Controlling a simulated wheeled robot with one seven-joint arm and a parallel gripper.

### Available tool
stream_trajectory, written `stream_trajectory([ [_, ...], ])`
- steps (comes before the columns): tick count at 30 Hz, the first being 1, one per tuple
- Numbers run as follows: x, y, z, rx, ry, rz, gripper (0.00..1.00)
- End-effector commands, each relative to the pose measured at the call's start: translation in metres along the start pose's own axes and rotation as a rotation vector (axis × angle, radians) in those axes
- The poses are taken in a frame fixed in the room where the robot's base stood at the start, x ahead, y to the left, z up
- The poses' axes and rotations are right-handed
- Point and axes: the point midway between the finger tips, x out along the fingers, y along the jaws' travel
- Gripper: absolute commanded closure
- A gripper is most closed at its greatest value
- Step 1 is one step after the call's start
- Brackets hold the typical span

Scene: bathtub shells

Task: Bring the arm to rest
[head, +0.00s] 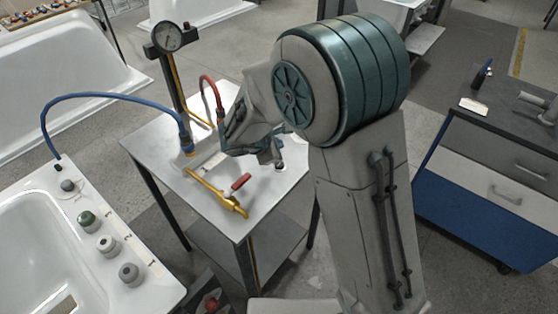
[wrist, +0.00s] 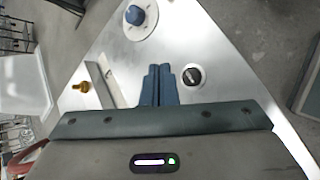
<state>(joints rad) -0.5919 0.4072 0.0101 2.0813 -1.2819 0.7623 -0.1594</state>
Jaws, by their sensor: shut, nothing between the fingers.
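My gripper (head: 268,157) is above the right part of the small metal-topped table (head: 150,127) in the head view, partly hidden by my arm. In the wrist view my gripper (wrist: 160,72) shows two blue fingers side by side, shut with nothing between them. Below it on the table in the wrist view are a blue round knob on a white disc (wrist: 140,15) and a small black knob (wrist: 192,76). My gripper appears apart from both.
A pressure gauge (head: 168,37) stands on a post at the table's back, with a blue hose (head: 100,95) and red hose (head: 207,80). A bathtub (head: 30,240) stands left, a blue cabinet (head: 460,215) right.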

Motion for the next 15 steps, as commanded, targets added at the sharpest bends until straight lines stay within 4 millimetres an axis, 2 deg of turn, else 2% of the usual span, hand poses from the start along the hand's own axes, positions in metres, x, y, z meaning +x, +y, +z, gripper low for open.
stream_trajectory([
  [8, -0.001, -0.001, 0.004, 0.016, -0.002, -0.006, 1.0],
  [11, -0.005, -0.006, 0.025, 0.092, -0.011, -0.038, 1.0],
  [15, -0.02, -0.027, 0.076, 0.317, -0.033, -0.13, 1.0],
])
